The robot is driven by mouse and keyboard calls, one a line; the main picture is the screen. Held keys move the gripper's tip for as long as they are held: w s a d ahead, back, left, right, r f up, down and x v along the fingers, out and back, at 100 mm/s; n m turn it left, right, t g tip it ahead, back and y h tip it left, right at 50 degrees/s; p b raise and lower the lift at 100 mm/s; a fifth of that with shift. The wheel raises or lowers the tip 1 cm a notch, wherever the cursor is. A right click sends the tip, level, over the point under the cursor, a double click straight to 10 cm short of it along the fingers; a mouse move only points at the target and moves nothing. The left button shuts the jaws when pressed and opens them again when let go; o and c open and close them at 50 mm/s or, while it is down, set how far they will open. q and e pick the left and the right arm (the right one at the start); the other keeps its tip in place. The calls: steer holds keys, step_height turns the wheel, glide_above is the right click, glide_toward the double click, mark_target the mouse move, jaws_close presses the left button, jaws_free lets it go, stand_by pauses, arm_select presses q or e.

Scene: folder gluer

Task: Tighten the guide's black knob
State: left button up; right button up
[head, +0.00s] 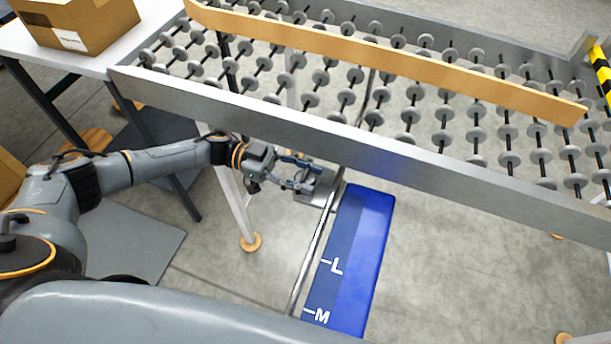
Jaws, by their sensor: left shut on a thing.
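My left gripper (302,182) reaches in from the left, below the near side rail of the roller conveyor. It is shut at a grey metal block (322,192) on the thin metal rail (315,248), at the guide's adjuster. The guide's black knob is not clearly visible; the fingers cover the spot where they grip. A blue scale plate (352,265) with white L and M marks lies right of the rail. The block is at the plate's far end, beyond the L mark. My right gripper is out of view.
The skate-wheel conveyor with its metal side rail (330,133) spans above and behind the gripper. A long wooden bar (400,58) runs slantwise over the wheels. A cardboard box (75,22) sits on a white table at upper left. A conveyor leg (235,205) stands close left of the gripper.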

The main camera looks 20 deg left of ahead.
arm_select(q)
steer(key=o, duration=0.9)
steer(key=shift+o, duration=1.3)
steer(key=shift+a, duration=0.2)
steer(key=a, duration=1.1)
steer(key=shift+w+a, duration=0.3)
steer(key=shift+a, duration=0.1)
